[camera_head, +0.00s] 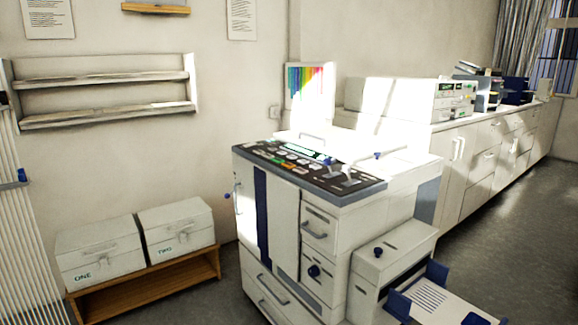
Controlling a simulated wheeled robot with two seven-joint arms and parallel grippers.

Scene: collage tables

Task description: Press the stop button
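A large white copying machine (285,225) stands in the middle of the view. Its dark control panel (350,183) slopes along the top front edge and carries several small buttons, some green, some orange or red, and a lit display (300,150). The button labels are too small to read, so I cannot tell which one is the stop button. Neither of my grippers is in view.
A paper tray (440,300) with blue guides juts out at the machine's lower right. Two white boxes, ONE (100,262) and TWO (180,232), sit on a low wooden shelf (150,283) at left. A long white counter (480,165) runs behind. Grey floor is open at right.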

